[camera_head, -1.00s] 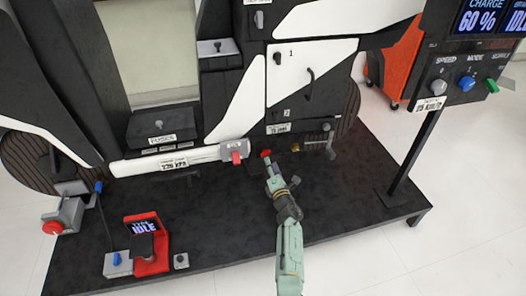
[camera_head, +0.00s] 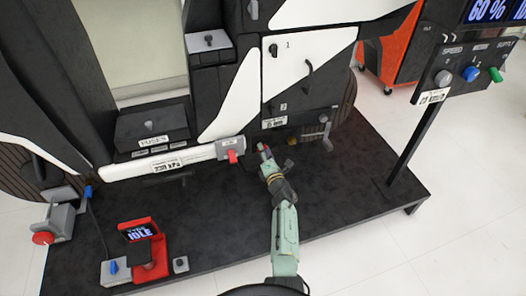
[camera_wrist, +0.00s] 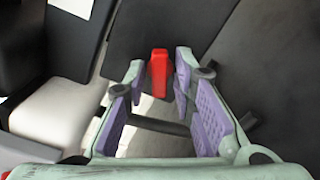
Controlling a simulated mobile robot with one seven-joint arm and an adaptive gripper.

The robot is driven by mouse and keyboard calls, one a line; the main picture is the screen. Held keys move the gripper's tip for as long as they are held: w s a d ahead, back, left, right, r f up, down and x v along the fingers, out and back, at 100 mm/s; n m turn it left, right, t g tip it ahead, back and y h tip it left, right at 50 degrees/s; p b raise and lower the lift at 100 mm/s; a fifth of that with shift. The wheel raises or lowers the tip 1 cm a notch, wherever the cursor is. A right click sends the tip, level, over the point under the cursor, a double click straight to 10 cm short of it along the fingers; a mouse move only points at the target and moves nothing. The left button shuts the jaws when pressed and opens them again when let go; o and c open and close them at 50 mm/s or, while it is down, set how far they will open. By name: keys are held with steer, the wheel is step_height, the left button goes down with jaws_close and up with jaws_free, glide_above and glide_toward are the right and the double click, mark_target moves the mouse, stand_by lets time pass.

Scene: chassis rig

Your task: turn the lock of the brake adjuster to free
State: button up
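My gripper (camera_head: 264,154) reaches toward the lower edge of the white-and-black chassis, left of the rear wheel. In the wrist view my gripper (camera_wrist: 160,80) is open, with purple-padded fingers apart. A small red lever (camera_wrist: 158,72) stands between the fingertips, nearer the right one; no clear grip on it shows. I cannot read the lock's marking or position.
A grey box with a red switch (camera_head: 232,156) is close to the left of my gripper. A labelled door panel (camera_head: 300,70) rises above. A control post (camera_head: 415,145) stands at right. A red display stand (camera_head: 150,258) is at front left. The dark platform (camera_head: 225,220) between is mostly clear.

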jaws_close()
steer(key=m+p, duration=0.1)
steer(key=m, duration=0.4)
stand_by(0.3)
steer(key=shift+o, duration=1.4)
jaws_free()
